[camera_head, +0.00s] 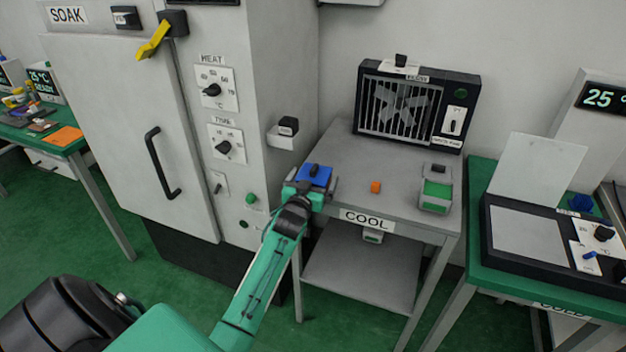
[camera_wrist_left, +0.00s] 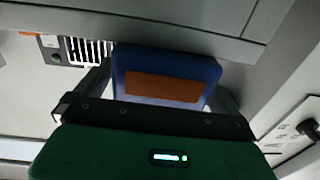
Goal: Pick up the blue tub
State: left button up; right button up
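The blue tub (camera_head: 316,174) is at the left end of the grey COOL table in the head view, with a dark knob on top. In the left wrist view the blue tub (camera_wrist_left: 168,60) shows an orange label on its near face. My left gripper (camera_head: 311,187) reaches it from the front, with one finger along each side of the tub. In the left wrist view the fingers of my left gripper (camera_wrist_left: 165,95) lie very close to both sides. I cannot tell whether they press on it or whether the tub is lifted. My right gripper is not in view.
The COOL table (camera_head: 345,160) also bears a small orange block (camera_head: 376,187), a green-and-grey box (camera_head: 436,190) and a fan unit (camera_head: 415,105). A tall SOAK cabinet (camera_head: 130,120) stands close on the left. A green table (camera_head: 478,180) with a black device stands right.

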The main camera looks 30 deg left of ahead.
pick_arm(q)
jog(key=shift+s, duration=0.1)
jog(key=shift+s+d+f, duration=0.1)
jog(key=shift+s+d, duration=0.05)
jog(key=shift+s, duration=0.15)
jog(key=b+v, duration=0.1)
jog(key=v, duration=1.2)
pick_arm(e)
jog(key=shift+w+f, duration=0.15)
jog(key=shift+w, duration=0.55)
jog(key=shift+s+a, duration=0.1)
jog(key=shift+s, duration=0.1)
